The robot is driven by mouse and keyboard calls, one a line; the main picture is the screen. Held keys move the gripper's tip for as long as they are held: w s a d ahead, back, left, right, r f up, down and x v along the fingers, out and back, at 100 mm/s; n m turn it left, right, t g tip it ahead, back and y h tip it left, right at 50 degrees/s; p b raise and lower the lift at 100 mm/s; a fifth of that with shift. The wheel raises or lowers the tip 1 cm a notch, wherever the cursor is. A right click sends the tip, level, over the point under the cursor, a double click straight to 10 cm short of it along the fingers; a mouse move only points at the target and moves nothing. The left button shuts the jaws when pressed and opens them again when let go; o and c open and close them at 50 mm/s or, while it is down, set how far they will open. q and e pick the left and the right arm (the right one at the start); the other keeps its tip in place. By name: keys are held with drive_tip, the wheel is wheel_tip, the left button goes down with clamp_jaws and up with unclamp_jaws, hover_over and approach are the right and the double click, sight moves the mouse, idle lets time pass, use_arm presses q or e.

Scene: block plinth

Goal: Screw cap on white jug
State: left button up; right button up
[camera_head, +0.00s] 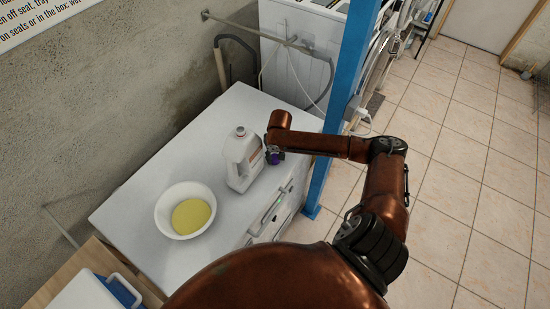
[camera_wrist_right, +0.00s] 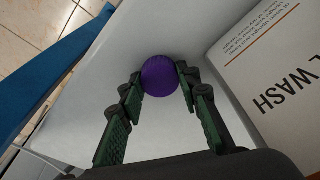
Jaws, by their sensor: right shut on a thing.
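The white jug (camera_head: 243,160) stands upright on the white worktop in the head view. Its neck at the top shows no purple cap on it. Part of its label with the word "WASH" shows at the right of the right wrist view (camera_wrist_right: 280,75). The purple cap (camera_wrist_right: 160,76) is between the fingertips of my right gripper (camera_wrist_right: 159,80), which is shut on it. In the head view the cap (camera_head: 274,158) is just right of the jug, lower than its neck. Whether the cap touches the worktop is unclear. My left gripper is not in view.
A white bowl (camera_head: 166,211) with yellow contents stands left of the jug on the worktop (camera_head: 140,190). A blue post (camera_head: 335,110) rises beyond the worktop's right edge, close to my right arm. A wall bounds the back left. The worktop's far end is clear.

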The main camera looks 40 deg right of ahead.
drive_tip(key=shift+r, duration=0.75)
drive_tip(key=s+a+r+p, duration=0.2)
drive_tip(key=s+a+r, duration=0.4)
drive_tip(key=s+r, duration=0.5)
drive_tip(key=shift+s+a+r, duration=0.2)
drive_tip(key=shift+s+a, duration=0.2)
drive_tip(key=shift+s, duration=0.25)
